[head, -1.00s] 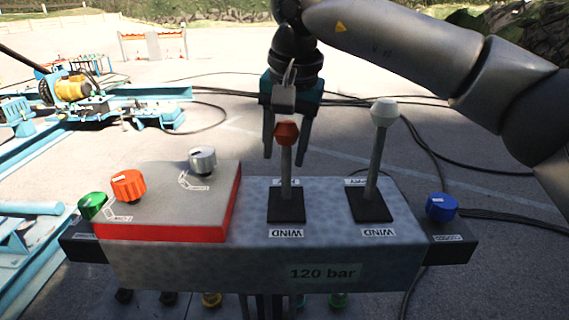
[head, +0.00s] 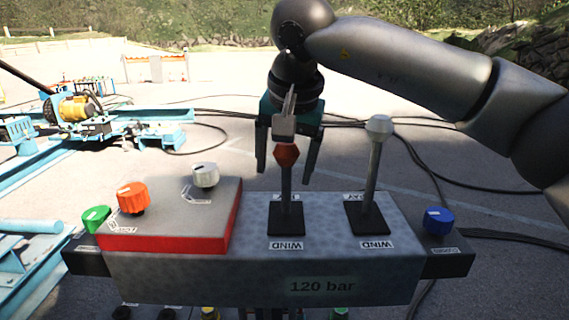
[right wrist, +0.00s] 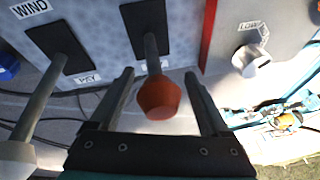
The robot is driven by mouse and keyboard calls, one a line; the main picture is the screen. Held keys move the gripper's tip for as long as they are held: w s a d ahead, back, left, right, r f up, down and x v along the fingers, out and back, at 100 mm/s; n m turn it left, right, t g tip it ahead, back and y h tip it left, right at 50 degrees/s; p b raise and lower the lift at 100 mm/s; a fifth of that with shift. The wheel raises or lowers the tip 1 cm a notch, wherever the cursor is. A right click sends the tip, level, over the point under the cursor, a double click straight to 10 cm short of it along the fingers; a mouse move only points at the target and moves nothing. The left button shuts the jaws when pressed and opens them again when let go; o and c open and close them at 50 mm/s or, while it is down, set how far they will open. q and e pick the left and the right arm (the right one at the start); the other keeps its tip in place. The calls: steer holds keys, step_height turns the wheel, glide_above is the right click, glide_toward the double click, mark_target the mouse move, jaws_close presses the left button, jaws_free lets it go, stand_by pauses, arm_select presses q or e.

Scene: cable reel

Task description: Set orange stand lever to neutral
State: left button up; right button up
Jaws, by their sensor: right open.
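The orange-red knobbed lever (head: 286,155) stands on the grey control stand (head: 330,270), rising from a black plate labelled WIND at its near side. My right gripper (head: 285,175) is open, with its fingers pointing down on either side of the knob, at its far side in the head view. In the right wrist view the orange-red knob (right wrist: 159,97) sits between the two open fingers, with a gap on each side. I cannot tell that either finger touches it. My left gripper is not in view.
A white-knobbed lever (head: 379,127) stands just right of the orange one. A red-edged panel (head: 170,243) with orange (head: 132,197) and silver (head: 206,175) knobs is on the left. A green knob (head: 95,218) and a blue knob (head: 438,221) sit at the ends.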

steer(key=shift+r, duration=0.1)
steer(key=p+v, duration=0.1)
steer(key=v, duration=1.4)
steer(key=shift+s, duration=0.15)
